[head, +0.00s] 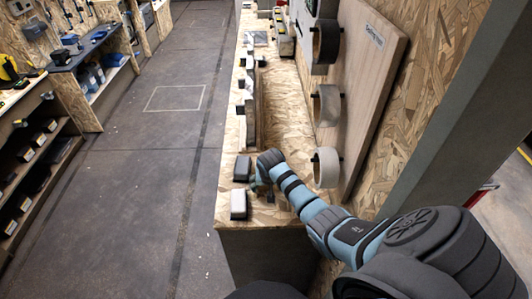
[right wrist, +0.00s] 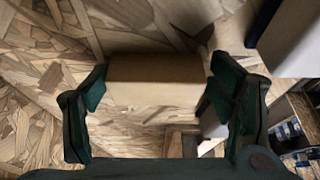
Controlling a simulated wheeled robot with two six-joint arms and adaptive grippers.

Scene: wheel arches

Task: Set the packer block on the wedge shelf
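A tan block (right wrist: 155,82), which may be the packer block, lies between the fingers of my right gripper (right wrist: 155,85) in the right wrist view. One finger pad is close to each side; whether they touch it I cannot tell. In the head view my right gripper (head: 259,187) is low over the near end of the bench, and the tan block cannot be made out there. I cannot identify the wedge shelf for certain. My left gripper is not in view.
The chipboard bench (head: 287,120) runs away from me. Several rings, including a grey one (head: 326,168), hang on a board (head: 370,75) at right. The floor at left is mostly clear.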

